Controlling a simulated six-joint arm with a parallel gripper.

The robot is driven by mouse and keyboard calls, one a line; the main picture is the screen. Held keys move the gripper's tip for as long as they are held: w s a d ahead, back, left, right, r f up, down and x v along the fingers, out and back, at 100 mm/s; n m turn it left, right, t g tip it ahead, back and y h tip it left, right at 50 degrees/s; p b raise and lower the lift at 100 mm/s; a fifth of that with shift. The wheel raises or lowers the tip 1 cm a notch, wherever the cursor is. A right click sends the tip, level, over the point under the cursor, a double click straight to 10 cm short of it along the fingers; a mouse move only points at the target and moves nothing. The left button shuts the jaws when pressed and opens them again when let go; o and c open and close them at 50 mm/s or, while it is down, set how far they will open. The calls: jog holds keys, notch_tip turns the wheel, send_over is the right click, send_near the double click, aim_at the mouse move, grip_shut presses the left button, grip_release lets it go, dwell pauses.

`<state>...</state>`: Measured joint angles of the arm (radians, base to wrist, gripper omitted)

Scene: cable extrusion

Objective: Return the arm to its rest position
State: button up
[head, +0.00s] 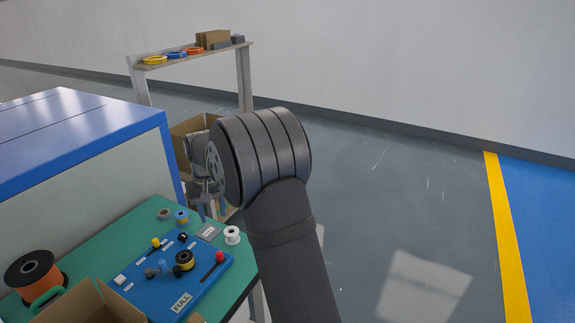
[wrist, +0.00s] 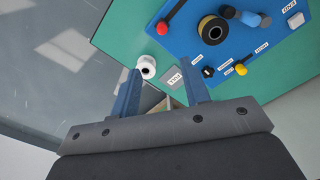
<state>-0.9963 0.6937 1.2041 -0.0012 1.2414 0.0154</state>
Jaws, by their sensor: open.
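My gripper (wrist: 162,88) is open and empty in the wrist view, its two blue fingers spread apart above the front edge of the green table (wrist: 125,38). In the head view my gripper (head: 210,208) is small and partly hidden behind my dark arm, near the table's right end. A white spool (wrist: 146,66) stands beside the left finger in the wrist view; it also shows in the head view (head: 232,235). A grey label plate (wrist: 173,78) lies between the finger lines. I cannot tell how far above the table the fingers are.
A blue panel (head: 215,278) with knobs, a red-handled lever and a black-and-yellow spool lies on the table. An orange spool (head: 33,272) and open cardboard box (head: 95,303) are at lower left. A shelf (head: 205,52) stands behind. Floor to the right is clear.

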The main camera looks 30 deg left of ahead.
aim_at(220, 253)
notch_tip(220, 253, down, 17)
jog(key=shift+r, duration=0.1)
jog(key=shift+s, duration=0.15)
jog(key=shift+r, duration=0.1)
dwell(0.7)
